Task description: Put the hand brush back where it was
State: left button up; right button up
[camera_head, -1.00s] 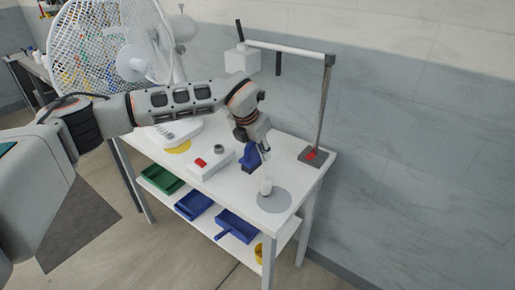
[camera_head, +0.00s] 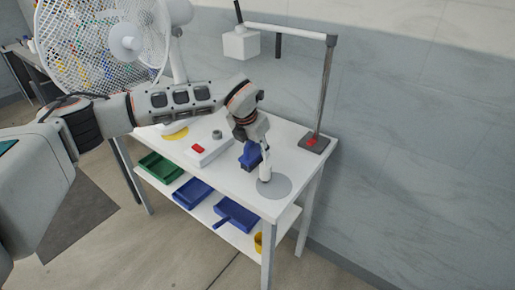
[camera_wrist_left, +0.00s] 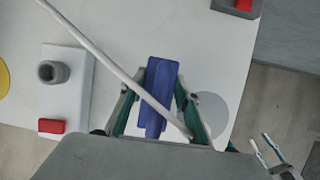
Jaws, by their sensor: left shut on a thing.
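My left gripper (camera_head: 257,157) is shut on the blue hand brush (camera_head: 249,157) above the right part of the white table. In the left wrist view the hand brush (camera_wrist_left: 158,95) lies between the two green-lined fingers of my left gripper (camera_wrist_left: 158,105). Right beside it is a flat grey disc (camera_head: 276,188) on the table, which also shows in the wrist view (camera_wrist_left: 213,113). I cannot tell whether the brush touches the table. What seems to be my right gripper (camera_wrist_left: 266,149) shows small at the wrist view's lower right; its opening is unclear.
A lamp post (camera_head: 324,90) rises at the back right. Green (camera_head: 160,167) and blue trays (camera_head: 193,194) are on the lower shelf.

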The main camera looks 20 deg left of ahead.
pick_arm(q)
jog(key=shift+f, duration=0.55)
jog(key=o, duration=1.1)
jog(key=shift+c, duration=0.2)
